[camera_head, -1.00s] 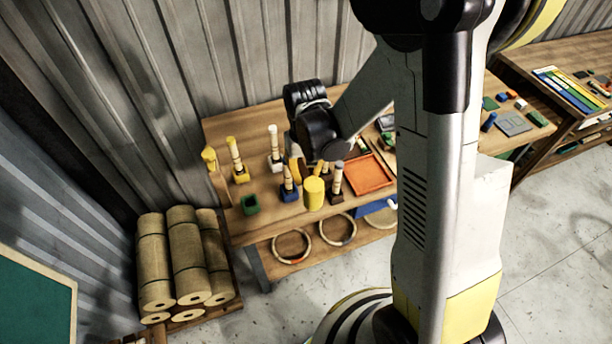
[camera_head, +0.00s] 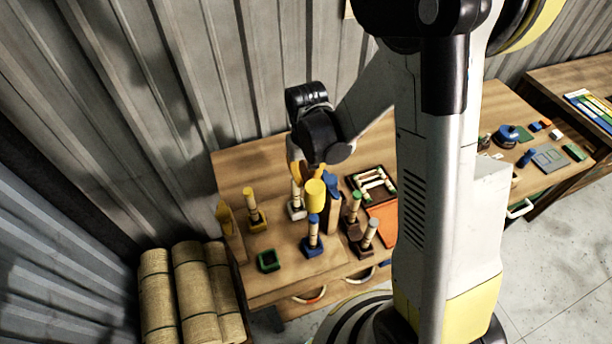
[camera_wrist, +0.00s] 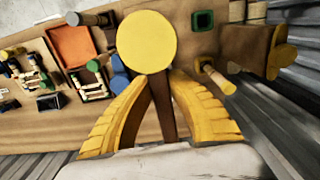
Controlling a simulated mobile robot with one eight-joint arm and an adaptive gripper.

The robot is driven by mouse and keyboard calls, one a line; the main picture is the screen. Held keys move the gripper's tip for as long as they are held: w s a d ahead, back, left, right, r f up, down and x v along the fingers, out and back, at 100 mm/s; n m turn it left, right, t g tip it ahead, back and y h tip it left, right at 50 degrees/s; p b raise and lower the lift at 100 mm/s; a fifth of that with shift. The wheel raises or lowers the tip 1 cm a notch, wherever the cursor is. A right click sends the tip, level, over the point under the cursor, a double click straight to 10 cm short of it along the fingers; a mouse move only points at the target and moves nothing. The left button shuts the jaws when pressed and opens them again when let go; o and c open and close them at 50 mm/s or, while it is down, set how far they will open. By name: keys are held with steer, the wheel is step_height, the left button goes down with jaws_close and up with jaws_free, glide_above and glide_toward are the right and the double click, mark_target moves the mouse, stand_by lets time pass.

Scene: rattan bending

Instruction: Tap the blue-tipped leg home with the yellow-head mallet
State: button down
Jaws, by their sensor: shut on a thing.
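My gripper (camera_wrist: 160,108) is shut on the handle of the yellow-head mallet. The round yellow mallet head (camera_head: 316,193) shows beyond the fingers, and its face (camera_wrist: 147,42) fills the upper middle of the wrist view. The blue-tipped leg (camera_head: 313,228) stands upright in a blue socket block (camera_head: 312,248) on the bench. In the head view the mallet head appears just above the blue tip; I cannot tell the gap between them. In the wrist view I cannot make out the blue-tipped leg, perhaps hidden behind the mallet head.
Yellow-tipped (camera_head: 252,205), white-tipped (camera_head: 297,198), green-tipped (camera_head: 353,207) and grey-tipped (camera_head: 370,233) legs stand close around. A blue-topped post (camera_head: 332,186) is right beside the mallet. A green socket (camera_head: 268,261) is empty. An orange tray (camera_head: 386,222) lies right.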

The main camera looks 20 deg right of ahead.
steer(key=shift+s+f, duration=0.15)
steer(key=shift+f, duration=0.3)
steer(key=shift+f+b, duration=1.05)
steer(key=shift+b, duration=0.2)
steer(key=shift+f, duration=0.15)
step_height(320, 180, down, 4)
steer(key=b, duration=0.5)
step_height(320, 180, up, 4)
steer(key=p, duration=0.3)
steer(key=shift+f, duration=0.1)
